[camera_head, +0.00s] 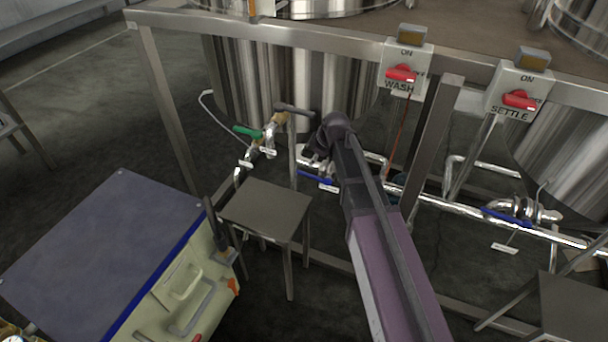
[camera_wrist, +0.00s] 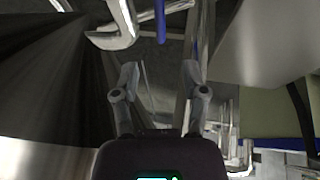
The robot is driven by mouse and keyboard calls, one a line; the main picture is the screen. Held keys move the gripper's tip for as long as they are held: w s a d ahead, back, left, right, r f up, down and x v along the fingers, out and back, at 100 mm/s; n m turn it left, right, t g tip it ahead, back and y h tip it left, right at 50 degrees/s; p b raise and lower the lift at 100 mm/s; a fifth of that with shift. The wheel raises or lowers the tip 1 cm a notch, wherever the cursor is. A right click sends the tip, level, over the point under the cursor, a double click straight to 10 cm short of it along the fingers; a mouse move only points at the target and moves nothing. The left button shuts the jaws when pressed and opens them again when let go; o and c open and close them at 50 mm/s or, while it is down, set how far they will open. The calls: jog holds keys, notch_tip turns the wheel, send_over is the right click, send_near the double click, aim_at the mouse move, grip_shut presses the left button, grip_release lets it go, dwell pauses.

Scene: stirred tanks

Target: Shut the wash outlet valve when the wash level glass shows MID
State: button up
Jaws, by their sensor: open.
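A blue lever handle (camera_head: 315,178) sits on the steel pipework below the WASH switch box in the head view; a tag hangs beside it. I take it as the wash outlet valve. In the wrist view a blue bar (camera_wrist: 160,20) shows beyond my fingertips, beside a bent steel pipe (camera_wrist: 118,28). My gripper (camera_wrist: 160,68) is open and empty, with the bar apart from the fingers. In the head view my gripper (camera_head: 316,150) is near the pipework, partly hidden by my arm. I cannot make out a wash level glass or its reading.
A WASH switch box (camera_head: 405,67) and a SETTLE switch box (camera_head: 517,90) hang on the steel frame. A green handle (camera_head: 247,131) is to the left. A small stool (camera_head: 266,208) stands in front. Another blue handle (camera_head: 507,217) is at right.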

aim_at(304, 173)
jog(key=shift+b+x, duration=5.35)
jog(key=shift+x, duration=0.85)
jog(key=shift+r, duration=0.1)
grip_shut()
